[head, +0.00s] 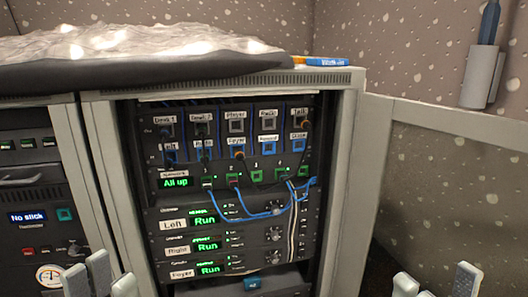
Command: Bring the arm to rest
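My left gripper (100,284) shows at the bottom left, its pale grey fingertips apart with nothing between them. It is in front of the lower left part of the rack, near the cabinet's left post. The rest of both arms is out of view.
An equipment rack (235,190) with labelled modules, "Run" displays and blue cables (245,215) fills the middle. A second cabinet (35,185) stands left. A crumpled silver sheet (120,42) and a blue-orange marker (325,61) lie on top. A grey holder (481,78) hangs at right.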

